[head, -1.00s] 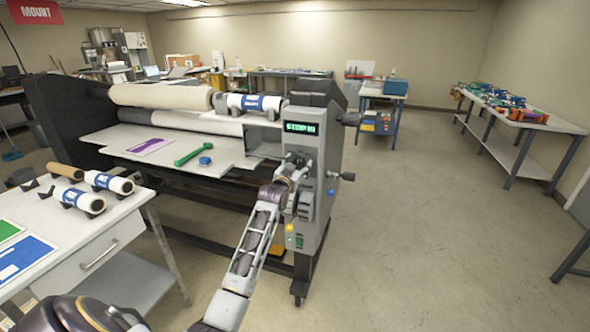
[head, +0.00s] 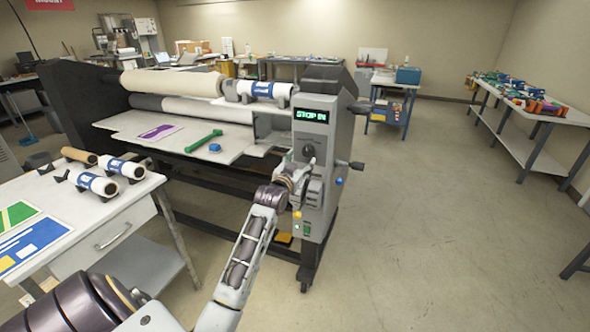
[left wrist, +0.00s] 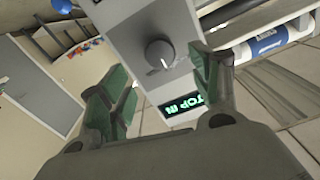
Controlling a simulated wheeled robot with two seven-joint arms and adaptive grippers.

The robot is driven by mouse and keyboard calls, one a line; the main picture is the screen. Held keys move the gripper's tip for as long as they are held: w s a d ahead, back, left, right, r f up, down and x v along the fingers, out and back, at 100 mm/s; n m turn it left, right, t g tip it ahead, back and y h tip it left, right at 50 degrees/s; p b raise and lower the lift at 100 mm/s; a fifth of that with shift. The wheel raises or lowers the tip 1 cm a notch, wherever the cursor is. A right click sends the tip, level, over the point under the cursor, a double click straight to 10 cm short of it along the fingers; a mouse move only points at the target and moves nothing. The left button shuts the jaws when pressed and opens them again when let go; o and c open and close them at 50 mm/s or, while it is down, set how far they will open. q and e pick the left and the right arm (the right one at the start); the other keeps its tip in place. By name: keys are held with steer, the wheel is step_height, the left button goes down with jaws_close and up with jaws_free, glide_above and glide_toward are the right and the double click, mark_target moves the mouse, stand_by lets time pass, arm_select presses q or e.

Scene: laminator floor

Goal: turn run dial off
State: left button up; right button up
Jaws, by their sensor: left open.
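The run dial (head: 308,150) is a dark round knob on the grey control panel (head: 328,132) of the laminator, under a green-lit display (head: 310,115) that reads "STOP IN". In the left wrist view the dial (left wrist: 159,53) has a pale pointer mark, and the display (left wrist: 183,103) shows upside down and cut off. My left gripper (head: 302,170) is just below the dial in the head view. In the left wrist view my left gripper (left wrist: 160,80) is open and empty, its green-padded fingers either side of the dial and apart from it. My right gripper is not in view.
A black handle (head: 357,165) and a blue knob (head: 339,181) stick out from the panel's right side. A green tool (head: 204,141) and a blue round piece (head: 214,148) lie on the feed table. A white table (head: 90,215) stands at left.

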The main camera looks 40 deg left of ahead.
arm_select(q)
steer(key=shift+v, duration=2.25)
